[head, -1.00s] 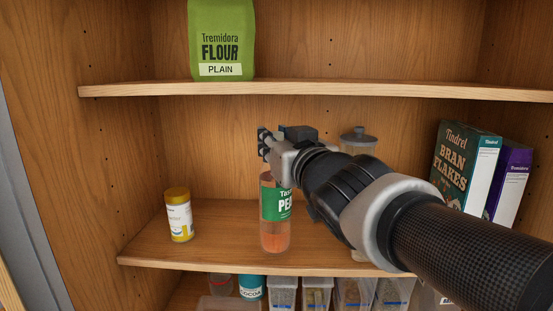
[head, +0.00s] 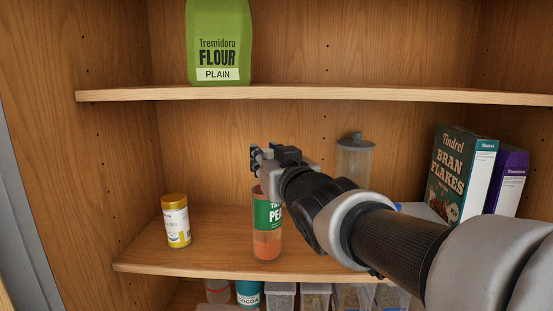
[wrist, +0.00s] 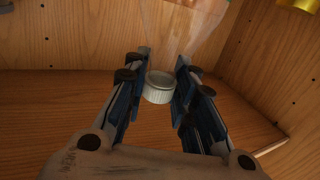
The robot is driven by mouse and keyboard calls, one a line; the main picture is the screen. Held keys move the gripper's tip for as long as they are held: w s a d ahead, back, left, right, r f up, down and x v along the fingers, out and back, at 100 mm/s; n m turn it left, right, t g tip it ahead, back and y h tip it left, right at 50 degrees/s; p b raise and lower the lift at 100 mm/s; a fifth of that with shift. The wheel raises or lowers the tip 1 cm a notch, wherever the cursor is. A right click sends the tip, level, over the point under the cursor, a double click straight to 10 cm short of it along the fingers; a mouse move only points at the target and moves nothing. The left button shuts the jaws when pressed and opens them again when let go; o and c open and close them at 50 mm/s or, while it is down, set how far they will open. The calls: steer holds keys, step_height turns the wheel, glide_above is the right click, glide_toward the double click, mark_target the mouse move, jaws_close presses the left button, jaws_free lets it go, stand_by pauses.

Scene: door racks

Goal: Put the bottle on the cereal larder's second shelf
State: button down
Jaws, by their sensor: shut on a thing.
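The bottle (head: 267,240) is clear, with a green label and orange contents low inside. In the head view it is upright over the middle shelf (head: 205,258), near its front edge. I cannot tell whether its base touches the board. My gripper (head: 259,160) is above it and shut on its top end, which the gripper partly hides. In the wrist view the pale ribbed cap (wrist: 159,87) sits between the two fingers (wrist: 160,82), with the clear bottle body beyond it.
A yellow-lidded jar (head: 176,221) stands to the left on the same shelf. A lidded glass canister (head: 355,160), a bran flakes box (head: 462,175) and a purple box (head: 508,180) stand to the right. A flour bag (head: 218,45) is on the shelf above. Tubs (head: 282,296) fill the shelf below.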

steer(key=shift+r, duration=0.15)
steer(key=c, duration=1.3)
jaws_free()
steer(key=shift+f, duration=0.25)
